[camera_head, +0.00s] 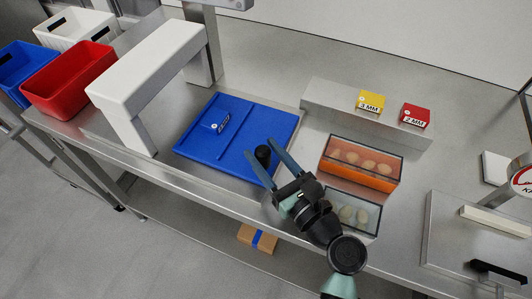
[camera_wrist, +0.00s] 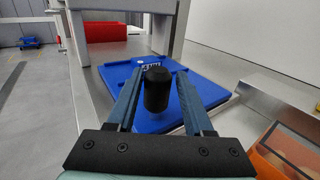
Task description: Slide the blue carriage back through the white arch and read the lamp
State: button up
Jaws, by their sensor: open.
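The blue carriage (camera_head: 262,121) is a flat tray lying on the steel bench to the right of the white arch (camera_head: 125,85). A small blue block with a printed label (camera_head: 217,125) sits on it. A black knob (camera_head: 263,154) stands at the carriage's near right edge. My gripper (camera_head: 263,147) is open, with its blue fingers on either side of the knob. The wrist view shows the knob (camera_wrist: 157,91) between the fingers, with gaps on both sides. The carriage (camera_wrist: 207,90) and arch (camera_wrist: 86,35) lie beyond. I cannot make out a lamp.
Left of the arch stand a red bin (camera_head: 68,82), a blue bin (camera_head: 18,65) and a white bin (camera_head: 75,27). Yellow (camera_head: 371,99) and red (camera_head: 416,115) blocks sit on a ledge.

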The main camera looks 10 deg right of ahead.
notch_tip(320, 180, up, 10)
jog(key=p, duration=0.2)
jog(key=shift+d+f+p, duration=0.1)
jog(key=shift+f+p, duration=0.1)
jog(key=shift+p, duration=0.1)
jog(key=w+a+r+n+t+h+p, duration=0.2)
jog(key=r+n, duration=0.7)
jog(key=r, duration=0.4)
jog(key=w+a+r+n+t+h+p, duration=0.1)
jog(key=r+n+t+p, duration=0.1)
jog(key=r+n, duration=0.9)
jog(key=s+r+n+t+h+p, duration=0.1)
jog(key=s+r+n, duration=0.4)
jog(key=r, duration=0.7)
jog(key=s+a+r+n+t+h+p, duration=0.1)
jog(key=s+r+n+t+h, duration=0.2)
jog(key=r, duration=0.9)
jog(key=s+n+t, duration=0.2)
jog(key=s+t, duration=0.1)
jog(key=shift+s+a+r+n+h, duration=0.25)
jog(key=shift+s+r+n+h, duration=0.05)
jog(key=shift+n+h, duration=0.1)
jog(key=shift+f, duration=0.1)
